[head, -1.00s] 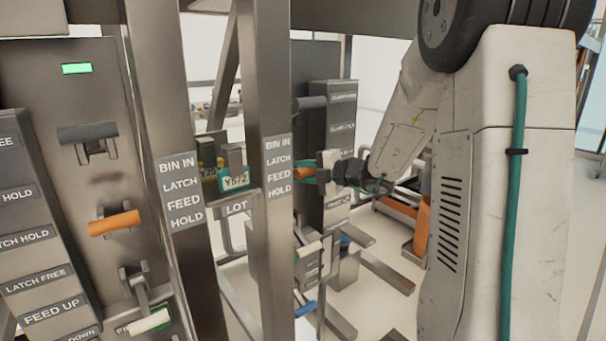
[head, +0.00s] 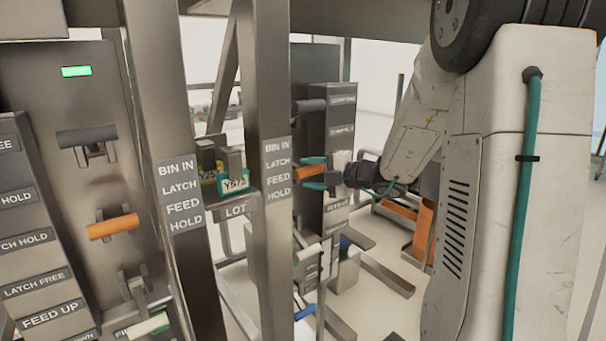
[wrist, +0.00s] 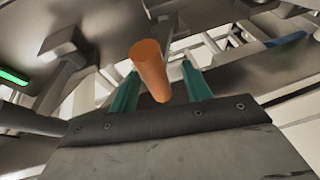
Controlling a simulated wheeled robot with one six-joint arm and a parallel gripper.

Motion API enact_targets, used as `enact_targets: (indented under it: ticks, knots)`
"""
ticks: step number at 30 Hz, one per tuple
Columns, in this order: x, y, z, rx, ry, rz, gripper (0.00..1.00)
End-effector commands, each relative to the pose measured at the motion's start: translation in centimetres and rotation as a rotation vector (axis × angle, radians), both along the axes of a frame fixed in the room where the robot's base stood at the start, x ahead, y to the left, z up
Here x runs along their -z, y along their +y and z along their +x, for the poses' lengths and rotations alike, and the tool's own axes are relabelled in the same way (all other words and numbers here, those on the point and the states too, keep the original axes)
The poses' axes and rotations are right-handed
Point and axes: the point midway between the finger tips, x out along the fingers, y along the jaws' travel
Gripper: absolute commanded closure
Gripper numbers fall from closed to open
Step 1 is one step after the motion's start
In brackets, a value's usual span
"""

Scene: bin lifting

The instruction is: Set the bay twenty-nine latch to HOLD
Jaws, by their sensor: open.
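An orange latch handle (head: 306,173) juts from the farther panel (head: 338,125), just right of the second post. My gripper (head: 314,173) is open, with one teal finger above the handle and one below it. In the wrist view the orange handle (wrist: 150,68) lies between the two spread fingers of my gripper (wrist: 159,70). Its near end is toward the camera, and a clear gap shows beside the right finger. No label reading bay twenty-nine can be made out. The small labels on the farther panel are too blurred to read, so the latch setting cannot be told.
Two steel posts with BIN IN, LATCH, FEED, HOLD labels stand between. A white handle (head: 308,251) sits below my gripper.

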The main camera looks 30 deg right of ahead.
Motion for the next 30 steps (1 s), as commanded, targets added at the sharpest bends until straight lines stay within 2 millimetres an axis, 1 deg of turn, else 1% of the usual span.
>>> enact_targets:
  ticks: [1,3,9,13,30]
  knots:
    - [-0.2,-0.6,-0.9,0.004,-0.001,-0.002,0.51]
    - [-0.4,-1.1,-1.9,0.004,-0.002,-0.002,0.51]
    - [-0.8,-2.0,-3.9,0.001,-0.001,-0.001,0.51]
    - [-0.9,-2.1,-4.2,0.000,-0.001,0.000,0.51]
    - [-0.8,-2.1,-4.2,-0.001,-0.001,0.000,0.51]
